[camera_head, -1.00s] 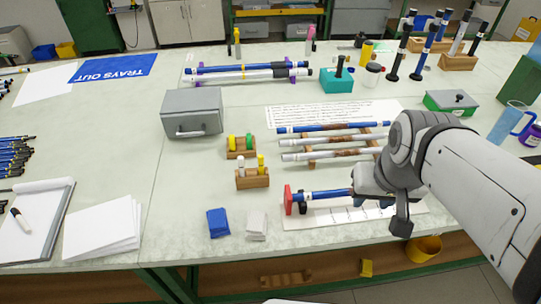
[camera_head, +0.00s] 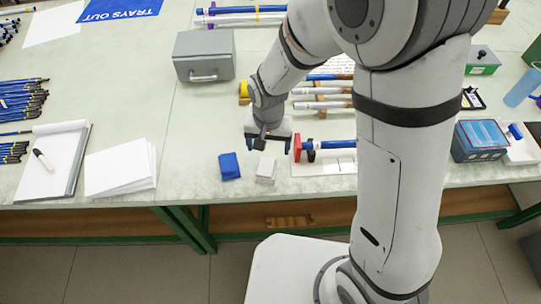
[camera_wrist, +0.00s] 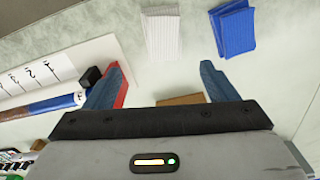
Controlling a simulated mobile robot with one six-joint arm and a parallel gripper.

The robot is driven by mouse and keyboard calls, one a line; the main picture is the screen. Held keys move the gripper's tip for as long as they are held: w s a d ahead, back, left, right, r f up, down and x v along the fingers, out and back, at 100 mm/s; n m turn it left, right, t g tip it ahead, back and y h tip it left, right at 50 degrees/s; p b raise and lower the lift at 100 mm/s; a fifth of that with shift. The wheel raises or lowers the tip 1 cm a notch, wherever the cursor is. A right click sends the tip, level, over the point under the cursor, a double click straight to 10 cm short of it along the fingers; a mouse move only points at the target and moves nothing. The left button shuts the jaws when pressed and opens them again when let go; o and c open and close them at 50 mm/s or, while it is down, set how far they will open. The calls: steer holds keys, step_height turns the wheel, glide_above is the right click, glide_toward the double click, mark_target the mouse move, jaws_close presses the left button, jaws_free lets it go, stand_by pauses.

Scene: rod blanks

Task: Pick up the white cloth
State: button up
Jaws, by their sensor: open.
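The white cloth (camera_head: 266,170) is a small folded pad on the bench near its front edge. It also shows at the top of the wrist view (camera_wrist: 161,35). The blue cloth (camera_head: 230,166), folded likewise, lies just left of it in the head view and right of it in the wrist view (camera_wrist: 233,28). My gripper (camera_head: 268,145) is open and empty, just behind the white cloth. In the wrist view its two blue fingers (camera_wrist: 161,76) point toward the white cloth, with bare bench between fingertips and cloth.
A red stop (camera_head: 297,148) with a blue-ended rod (camera_head: 335,144) stands right of my gripper, close to one finger. A grey box (camera_head: 204,56) stands further back. A notebook (camera_head: 52,162) and paper stack (camera_head: 121,167) lie left. Bench around the cloths is clear.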

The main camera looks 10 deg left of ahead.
mark_target(266, 165)
steer(key=shift+s+a+f, duration=0.2)
steer(key=shift+a+f, duration=0.4)
steer(key=shift+f, duration=0.25)
steer(key=shift+s+d+f+p, duration=0.15)
steer(key=shift+f+p, duration=0.2)
steer(key=shift+f, duration=1.5)
steer(key=shift+s+d+f+p, duration=0.15)
steer(key=shift+f+p, duration=0.2)
steer(key=shift+f, duration=1.5)
steer(key=shift+c, duration=0.5)
steer(key=c, duration=1)
steer(key=shift+r, duration=0.1)
step_height(266, 165, up, 10)
steer(key=shift+f+b, duration=0.1)
steer(key=shift+b, duration=0.4)
